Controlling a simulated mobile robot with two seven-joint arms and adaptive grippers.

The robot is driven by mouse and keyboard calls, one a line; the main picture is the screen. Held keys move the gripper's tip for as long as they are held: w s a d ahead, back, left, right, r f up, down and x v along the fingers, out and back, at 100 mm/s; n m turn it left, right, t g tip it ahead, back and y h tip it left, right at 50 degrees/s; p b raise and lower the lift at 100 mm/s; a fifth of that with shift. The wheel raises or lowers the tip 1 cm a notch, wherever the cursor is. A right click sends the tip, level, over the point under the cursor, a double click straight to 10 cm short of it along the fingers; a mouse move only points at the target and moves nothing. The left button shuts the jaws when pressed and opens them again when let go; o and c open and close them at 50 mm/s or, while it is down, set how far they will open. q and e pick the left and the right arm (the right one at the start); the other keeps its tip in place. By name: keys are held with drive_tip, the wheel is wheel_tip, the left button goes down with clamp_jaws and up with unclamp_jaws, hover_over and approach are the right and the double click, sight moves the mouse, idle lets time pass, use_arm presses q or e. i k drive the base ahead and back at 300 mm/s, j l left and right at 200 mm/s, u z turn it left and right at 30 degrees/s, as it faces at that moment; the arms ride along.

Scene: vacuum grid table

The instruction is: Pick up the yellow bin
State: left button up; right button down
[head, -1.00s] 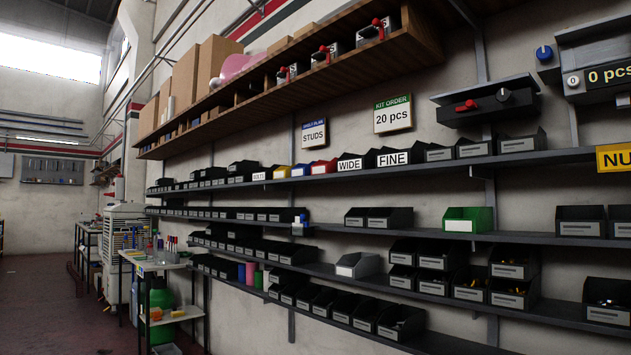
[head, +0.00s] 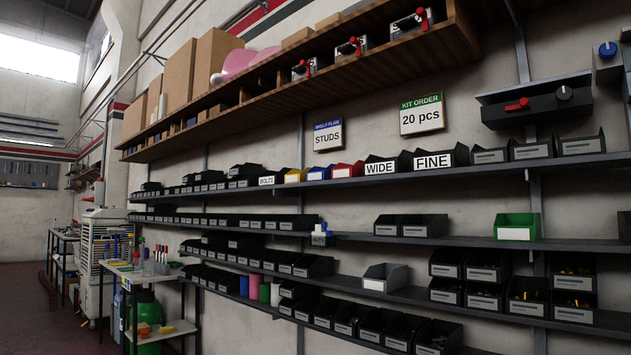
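The yellow bin (head: 295,176) is small in the head view and sits on the upper bin shelf (head: 500,163), near the middle of the picture. Neither of my grippers shows in the head view.
A red bin (head: 347,170) and black bins labelled WIDE (head: 381,168) and FINE (head: 434,162) follow to the right. A wooden shelf (head: 300,88) hangs above. A small table (head: 150,272) stands at the lower left, with open floor (head: 30,310) beyond it.

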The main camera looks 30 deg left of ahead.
sight(294, 175)
drive_tip(key=i+j, duration=0.1)
drive_tip(key=j, duration=1.45)
drive_tip(key=i+j, duration=0.1)
drive_tip(key=j, duration=1.5)
